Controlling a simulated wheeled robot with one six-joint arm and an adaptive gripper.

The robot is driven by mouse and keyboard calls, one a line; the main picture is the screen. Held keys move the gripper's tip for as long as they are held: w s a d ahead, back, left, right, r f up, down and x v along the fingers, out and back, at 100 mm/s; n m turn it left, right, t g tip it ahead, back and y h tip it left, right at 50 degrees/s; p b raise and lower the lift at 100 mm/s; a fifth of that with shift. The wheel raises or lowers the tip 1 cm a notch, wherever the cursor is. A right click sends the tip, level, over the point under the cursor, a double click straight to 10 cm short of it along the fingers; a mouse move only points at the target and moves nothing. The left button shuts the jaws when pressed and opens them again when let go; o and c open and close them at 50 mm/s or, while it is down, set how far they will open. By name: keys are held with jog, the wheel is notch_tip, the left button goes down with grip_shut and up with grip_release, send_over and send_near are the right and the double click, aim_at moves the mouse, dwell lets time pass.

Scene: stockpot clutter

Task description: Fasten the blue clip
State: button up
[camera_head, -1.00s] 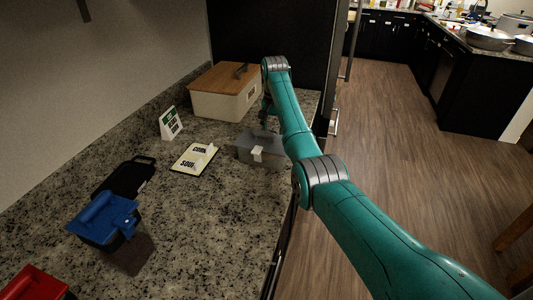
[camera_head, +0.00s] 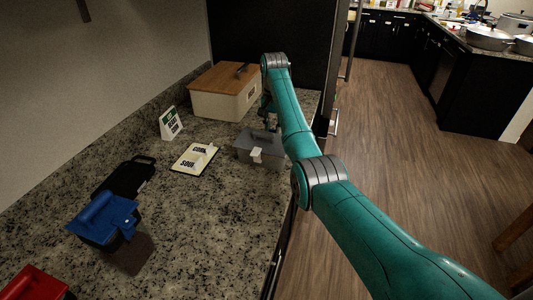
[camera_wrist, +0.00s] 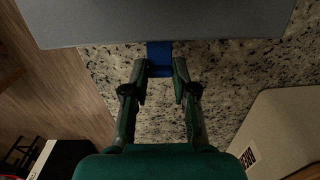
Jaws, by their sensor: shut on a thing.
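The blue clip (camera_wrist: 160,53) shows in the wrist view as a short blue strip at the edge of a grey box (camera_wrist: 170,18). My gripper (camera_wrist: 160,70) is shut on the blue clip, with one finger on each side of it. In the head view the grey box (camera_head: 260,148) stands on the counter, with a white clip (camera_head: 257,155) on its near side. My gripper (camera_head: 268,112) is at the box's far side, partly behind my arm. The blue clip is hidden in the head view, and I cannot tell how far it is closed.
A cream box with a wooden lid (camera_head: 225,104) stands behind the grey box. A small sign (camera_head: 171,123), an open booklet (camera_head: 188,160), a black case (camera_head: 122,178), a blue box (camera_head: 103,222) and a red box (camera_head: 35,284) lie to the left on the granite counter (camera_head: 215,230).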

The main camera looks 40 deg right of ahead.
jog(key=shift+s+a+r, duration=0.1)
jog(key=shift+a+r, duration=0.05)
jog(key=shift+r, duration=0.15)
jog(key=shift+a+r, duration=0.1)
jog(key=shift+r, duration=0.05)
jog(key=shift+s+a+r, duration=0.15)
jog(key=shift+r, duration=0.05)
jog(key=o, duration=0.7)
jog(key=shift+o, duration=0.2)
jog(key=shift+w+d+r, duration=0.3)
jog(key=shift+w+d, duration=0.2)
jog(key=shift+d, duration=0.25)
jog(key=shift+w+d+r, duration=0.35)
jog(key=shift+w+d, duration=0.2)
jog(key=shift+d, duration=0.25)
jog(key=shift+w+d+r, duration=0.3)
jog(key=shift+w+d, duration=0.2)
jog(key=shift+d, duration=0.25)
